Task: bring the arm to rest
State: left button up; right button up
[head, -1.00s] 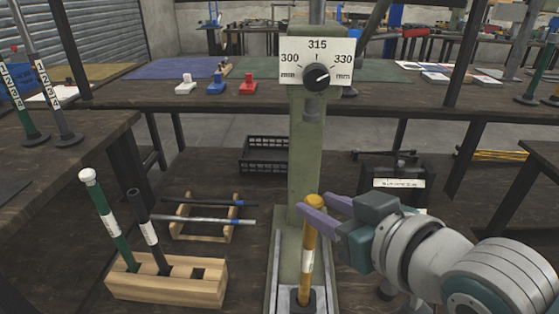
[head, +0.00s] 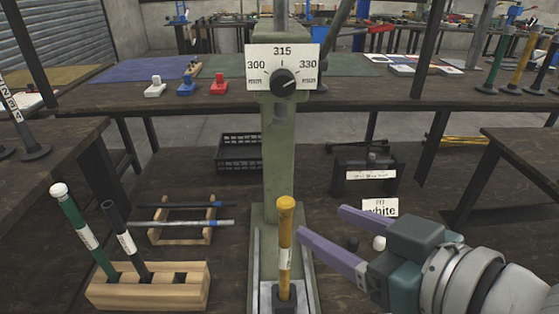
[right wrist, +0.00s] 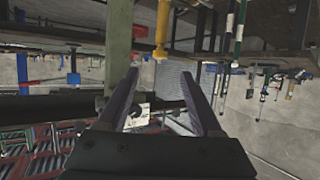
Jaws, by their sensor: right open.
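My right gripper (head: 322,222) is open and empty, with its two purple fingers pointing left. It is just right of a yellow rod (head: 285,245) that stands upright at the base of the green press (head: 278,150). A small gap shows between the near finger and the rod. In the right wrist view, nothing is between the open fingers (right wrist: 160,72), and the yellow rod (right wrist: 162,28) shows beyond them. My left gripper is in neither view.
A wooden block (head: 150,287) with a green rod (head: 83,232) and a black rod (head: 131,245) stands left of the press. A wooden rack (head: 180,235) holds two thin rods. A sign reading "white" (head: 380,208) stands behind my right gripper.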

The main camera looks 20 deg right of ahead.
jog(key=shift+s+d+r, duration=0.2)
jog(key=shift+s+r, duration=0.1)
jog(key=shift+s, duration=0.35)
jog(key=s+d+r+m+g+h+p, duration=0.1)
jog(key=s+d+r+g+h+p, duration=0.15)
jog(key=s+r+g+p, duration=1.05)
notch_tip(320, 180, up, 38)
jog(key=s+t+p, duration=0.1)
jog(key=t+p, duration=0.2)
jog(key=p, duration=3.7)
jog(key=shift+s+t, duration=0.3)
jog(key=shift+s, duration=0.1)
jog(key=shift+f+h, duration=0.15)
jog(key=shift+h, duration=0.1)
